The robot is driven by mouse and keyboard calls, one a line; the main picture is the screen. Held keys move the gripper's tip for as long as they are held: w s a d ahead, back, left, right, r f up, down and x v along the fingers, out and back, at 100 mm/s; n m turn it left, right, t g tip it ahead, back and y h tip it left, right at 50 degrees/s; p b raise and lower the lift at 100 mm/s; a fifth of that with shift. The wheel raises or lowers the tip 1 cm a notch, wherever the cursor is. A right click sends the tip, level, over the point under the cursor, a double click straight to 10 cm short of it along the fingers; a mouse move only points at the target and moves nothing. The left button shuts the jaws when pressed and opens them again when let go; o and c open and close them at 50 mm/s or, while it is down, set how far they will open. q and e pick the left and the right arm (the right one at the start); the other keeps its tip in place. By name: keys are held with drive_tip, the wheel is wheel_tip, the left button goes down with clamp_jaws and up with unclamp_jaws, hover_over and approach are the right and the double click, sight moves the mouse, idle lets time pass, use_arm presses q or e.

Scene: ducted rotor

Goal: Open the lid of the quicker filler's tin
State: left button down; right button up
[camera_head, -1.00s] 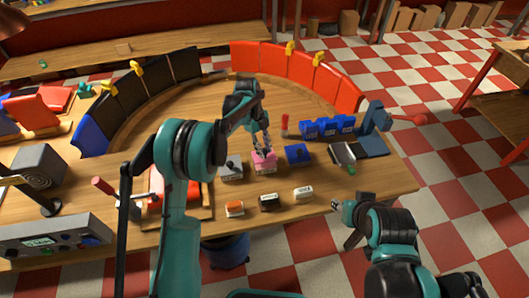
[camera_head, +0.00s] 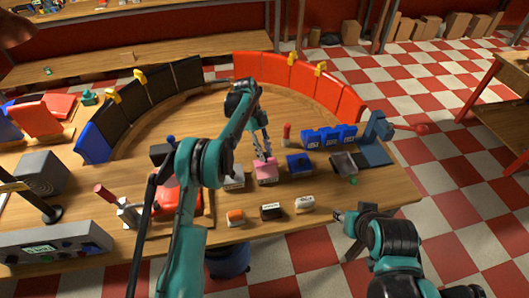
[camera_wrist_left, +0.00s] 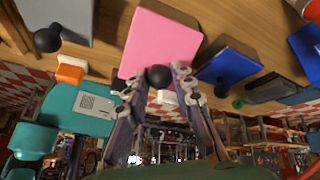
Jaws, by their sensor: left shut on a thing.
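Three tins stand in a row on the wooden table: a grey one (camera_head: 233,177), a pink one (camera_head: 267,177) and a blue one (camera_head: 299,164). My left gripper (camera_head: 264,155) reaches down to the top of the pink tin. In the left wrist view its fingers (camera_wrist_left: 158,80) are shut on the black knob (camera_wrist_left: 158,76) of the pink lid (camera_wrist_left: 160,40). I cannot tell whether that lid is raised. The grey and blue lids also carry dark knobs. My right gripper (camera_head: 342,216) hangs near the table's front edge, and its jaws are unclear.
Small blocks lie in front of the tins: orange-and-white (camera_head: 235,217), black-and-white (camera_head: 271,211) and white (camera_head: 305,204). Blue labelled boxes (camera_head: 328,138) and a red-handled blue device (camera_head: 377,140) stand to the right. Curved black and red panels (camera_head: 300,78) edge the table behind.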

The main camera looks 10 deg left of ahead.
use_arm(q)
drive_tip(key=c, duration=1.3)
unclamp_jaws()
drive_tip(key=shift+o, duration=0.2)
drive_tip(key=v, duration=0.7)
drive_tip(key=shift+r, duration=0.2)
drive_tip(key=shift+w+a, duration=0.1)
